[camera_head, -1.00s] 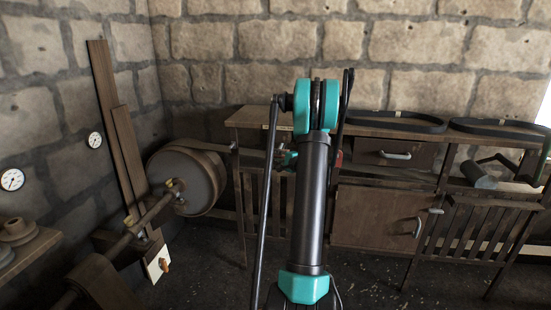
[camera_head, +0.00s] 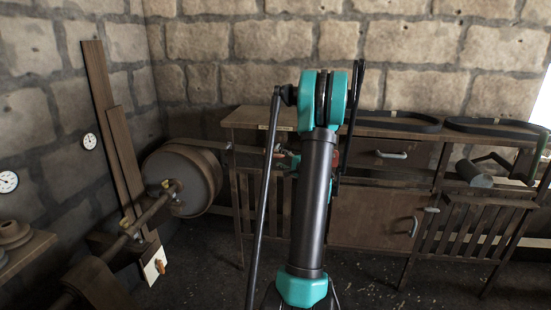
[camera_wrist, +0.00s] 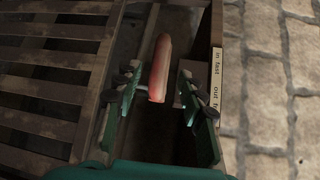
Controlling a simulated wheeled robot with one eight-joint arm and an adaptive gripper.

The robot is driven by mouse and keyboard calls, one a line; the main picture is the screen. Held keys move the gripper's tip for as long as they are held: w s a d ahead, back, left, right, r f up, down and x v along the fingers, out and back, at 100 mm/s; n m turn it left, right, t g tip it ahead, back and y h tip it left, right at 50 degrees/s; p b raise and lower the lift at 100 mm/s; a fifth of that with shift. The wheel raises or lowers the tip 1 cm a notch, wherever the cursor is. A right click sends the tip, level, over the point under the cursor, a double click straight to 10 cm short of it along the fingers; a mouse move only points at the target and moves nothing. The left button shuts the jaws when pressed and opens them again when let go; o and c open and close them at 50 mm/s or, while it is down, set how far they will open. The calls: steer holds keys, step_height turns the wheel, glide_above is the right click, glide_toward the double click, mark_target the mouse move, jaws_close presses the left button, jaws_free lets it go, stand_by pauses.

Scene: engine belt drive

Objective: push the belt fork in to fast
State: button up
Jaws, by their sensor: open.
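The belt fork's handle, a red rounded grip (camera_wrist: 160,68), shows in the wrist view between the two green fingers of my gripper (camera_wrist: 160,86). The fingers are open, with a visible gap on each side of the handle; I cannot tell how deep it sits between them. A pale label (camera_wrist: 216,95) reading "in fast out" and a cut-off word lies to the right of the handle. In the head view my arm hides most of the gripper and handle; the label (camera_head: 277,127) is on the bench's front edge.
A wooden bench (camera_head: 244,120) with slatted sides and a cabinet door (camera_head: 372,218) stands against the stone wall. Black belts (camera_head: 397,121) lie on top. A large drum (camera_head: 180,181) on a shaft stands left of the bench. Open floor lies in front of the cabinet.

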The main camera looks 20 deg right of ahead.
steer(key=shift+v, duration=2.35)
steer(key=s+a+f+n+g+y, duration=0.1)
steer(key=s+a+f+n+g, duration=0.25)
steer(key=a, duration=0.85)
steer(key=s+a+n+g+y, duration=0.1)
steer(key=s+a+n+g, duration=0.35)
steer(key=a, duration=0.75)
steer(key=s+a+f+n+g+h, duration=0.1)
steer(key=s+f+n, duration=0.1)
steer(key=s, duration=0.6)
steer(key=s+a+f+n+g+h, duration=0.1)
steer(key=s+a+f+n+h, duration=0.1)
steer(key=s, duration=0.7)
steer(key=s+a+f+n+g+h, duration=0.1)
steer(key=s+f+n+h, duration=0.1)
steer(key=s+n, duration=0.3)
steer(key=s+f, duration=0.1)
steer(key=s, duration=0.3)
steer(key=shift+a+f+g, duration=0.3)
steer(key=shift+f+g, duration=0.05)
steer(key=shift+g, duration=0.05)
